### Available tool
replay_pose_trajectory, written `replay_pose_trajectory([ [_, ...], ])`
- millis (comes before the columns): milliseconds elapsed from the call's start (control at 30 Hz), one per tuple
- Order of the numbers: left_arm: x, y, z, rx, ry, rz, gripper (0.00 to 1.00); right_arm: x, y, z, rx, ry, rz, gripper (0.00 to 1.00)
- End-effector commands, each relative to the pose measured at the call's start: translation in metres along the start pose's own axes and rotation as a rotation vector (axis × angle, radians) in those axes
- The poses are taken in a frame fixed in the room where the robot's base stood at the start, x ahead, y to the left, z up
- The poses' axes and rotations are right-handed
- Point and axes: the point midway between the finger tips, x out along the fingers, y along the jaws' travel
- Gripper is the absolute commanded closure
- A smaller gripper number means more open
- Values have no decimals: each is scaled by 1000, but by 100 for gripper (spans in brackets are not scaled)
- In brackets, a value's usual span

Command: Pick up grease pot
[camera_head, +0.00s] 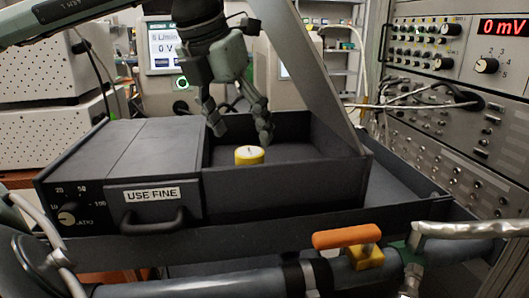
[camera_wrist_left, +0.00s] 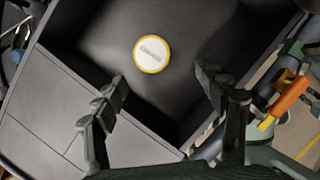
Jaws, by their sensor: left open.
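The grease pot (camera_head: 249,155) is a small yellow round pot with a pale top, standing in the dark open-topped compartment (camera_head: 300,180). From above in the left wrist view, the grease pot (camera_wrist_left: 151,53) shows a white lid with a grey bar and a yellow rim. My left gripper (camera_head: 241,133) is open and empty, fingers pointing down, above the compartment and close to the pot in the head view. In the left wrist view, the left gripper's fingertips (camera_wrist_left: 158,95) are spread wide, with the pot beyond them. My right gripper is not in view.
A grey box labelled "USE FINE" (camera_head: 148,194) with a handle adjoins the compartment on the left. A slanted grey panel (camera_head: 308,75) rises at the right. An orange-handled valve (camera_head: 347,237) sits on piping in front. Instrument racks (camera_head: 460,120) stand at the right.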

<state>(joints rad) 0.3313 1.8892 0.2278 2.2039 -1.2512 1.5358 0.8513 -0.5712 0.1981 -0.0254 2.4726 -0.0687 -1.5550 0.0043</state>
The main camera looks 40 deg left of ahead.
Motion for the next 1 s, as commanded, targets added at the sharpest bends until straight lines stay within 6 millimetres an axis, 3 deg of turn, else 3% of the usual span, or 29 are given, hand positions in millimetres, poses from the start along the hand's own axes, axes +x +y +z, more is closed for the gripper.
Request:
replay_pose_trajectory([
  [367, 37, 8, 2, -4, 4, 38, 28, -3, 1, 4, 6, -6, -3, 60],
  [600, 70, 11, 9, -3, 2, 36, 28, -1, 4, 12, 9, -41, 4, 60],
  [900, 76, 11, 9, -3, 0, 37, 28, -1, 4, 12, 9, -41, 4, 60],
  [1000, 76, 11, 9, -3, 0, 36, 38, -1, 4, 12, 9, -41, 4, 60],
])
